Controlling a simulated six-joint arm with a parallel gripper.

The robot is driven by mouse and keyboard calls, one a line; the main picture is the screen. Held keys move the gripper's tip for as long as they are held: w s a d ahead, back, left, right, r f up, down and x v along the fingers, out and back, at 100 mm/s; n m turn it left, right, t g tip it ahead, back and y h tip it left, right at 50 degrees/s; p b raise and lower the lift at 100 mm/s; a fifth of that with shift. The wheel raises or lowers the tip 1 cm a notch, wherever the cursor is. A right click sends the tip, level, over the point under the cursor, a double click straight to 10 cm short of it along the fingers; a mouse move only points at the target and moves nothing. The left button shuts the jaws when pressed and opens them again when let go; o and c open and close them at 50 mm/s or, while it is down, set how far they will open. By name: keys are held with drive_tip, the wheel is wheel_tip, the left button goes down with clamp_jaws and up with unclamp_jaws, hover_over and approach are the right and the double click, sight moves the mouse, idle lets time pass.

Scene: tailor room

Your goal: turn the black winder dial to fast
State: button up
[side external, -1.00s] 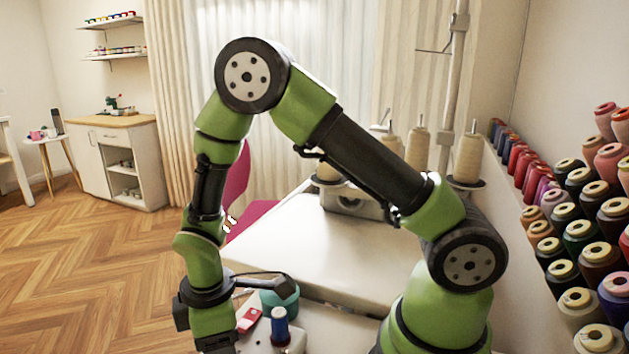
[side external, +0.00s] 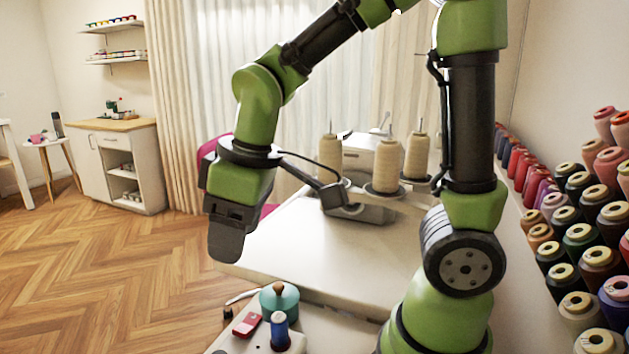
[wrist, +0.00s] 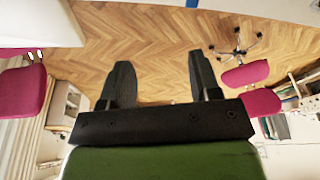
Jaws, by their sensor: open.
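My gripper (side external: 228,245) is raised well above the winder unit (side external: 262,346) at the bottom of the side view, and touches nothing there. In the wrist view its two black fingers (wrist: 160,68) are spread apart with only floor behind them. A small black knob (side external: 228,312) sits at the left edge of the white unit and looks like the winder dial. Its markings and pointer are too small to read. A blue thread spool (side external: 279,332) stands upright on the unit. The dial does not show in the wrist view.
A teal lidded pot (side external: 280,303) and a red item (side external: 247,325) are close beside the knob. The white sewing table (side external: 300,245) lies behind, with thread cones (side external: 388,165) beyond it. Many spools (side external: 565,240) line the right. Air around the gripper is clear.

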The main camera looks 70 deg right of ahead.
drive_tip(key=s+d+r+m+t, duration=0.2)
drive_tip(key=s+r+m+t, duration=0.2)
drive_tip(key=s, duration=0.5)
drive_tip(key=shift+s+r+m+y, duration=0.15)
drive_tip(key=shift+r+m+y, duration=0.25)
drive_tip(key=shift+r+m, duration=1.05)
drive_tip(key=shift+s+f, duration=0.1)
drive_tip(key=shift+f, duration=0.05)
drive_tip(key=shift+s+m, duration=0.25)
drive_tip(key=shift+m, duration=0.1)
idle(0.6)
